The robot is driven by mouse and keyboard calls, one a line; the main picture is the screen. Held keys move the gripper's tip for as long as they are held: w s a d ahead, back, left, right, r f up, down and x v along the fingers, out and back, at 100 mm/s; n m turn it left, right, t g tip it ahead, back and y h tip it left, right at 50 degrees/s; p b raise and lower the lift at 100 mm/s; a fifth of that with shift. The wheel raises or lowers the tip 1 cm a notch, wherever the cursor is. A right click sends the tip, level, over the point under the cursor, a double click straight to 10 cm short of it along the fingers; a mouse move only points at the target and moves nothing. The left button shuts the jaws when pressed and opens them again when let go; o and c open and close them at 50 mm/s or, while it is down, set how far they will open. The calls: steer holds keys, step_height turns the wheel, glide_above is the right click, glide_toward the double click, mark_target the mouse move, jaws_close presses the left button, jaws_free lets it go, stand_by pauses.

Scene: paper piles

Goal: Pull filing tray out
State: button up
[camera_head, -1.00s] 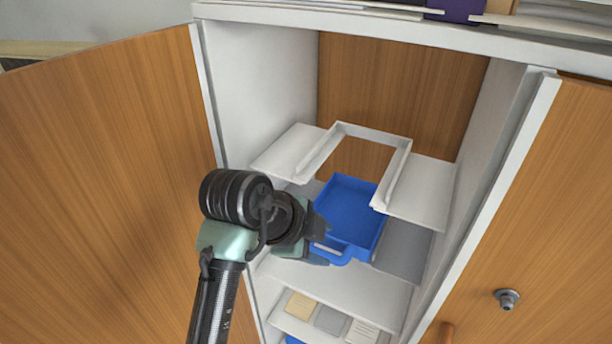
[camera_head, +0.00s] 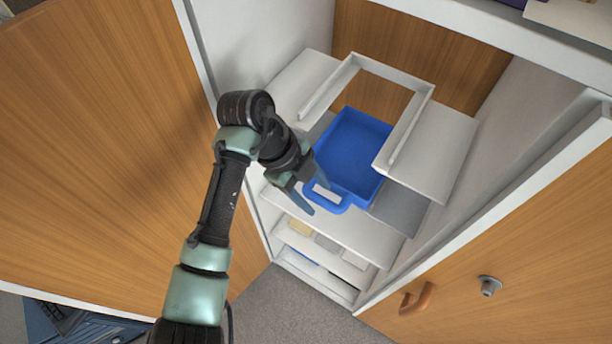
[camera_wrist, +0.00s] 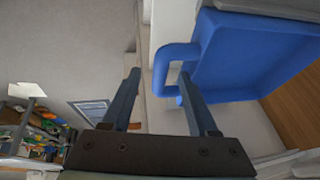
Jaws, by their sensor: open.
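The blue filing tray (camera_head: 352,150) sits inside the open cabinet, under a white U-shaped shelf frame. Its loop handle (camera_head: 325,198) points out toward the front. My gripper (camera_head: 319,198) is open at the handle, with its fingers apart and no object shut between them. In the wrist view, the tray (camera_wrist: 262,52) is at the upper right and its handle (camera_wrist: 160,66) reaches left between my gripper's fingertips (camera_wrist: 158,82). One finger is near the handle's outer end and the other is by the tray's front wall. I cannot tell whether either touches it.
The white U-shaped frame (camera_head: 412,130) stands above the tray. An open wooden door (camera_head: 90,130) is on the left, another with a brown handle (camera_head: 418,300) on the right. Lower shelves (camera_head: 318,270) hold papers. Grey floor (camera_head: 290,315) is clear in front.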

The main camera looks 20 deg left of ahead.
steer(key=shift+d+f, duration=0.3)
steer(key=shift+f, duration=0.3)
steer(key=shift+w, duration=0.1)
jaws_close()
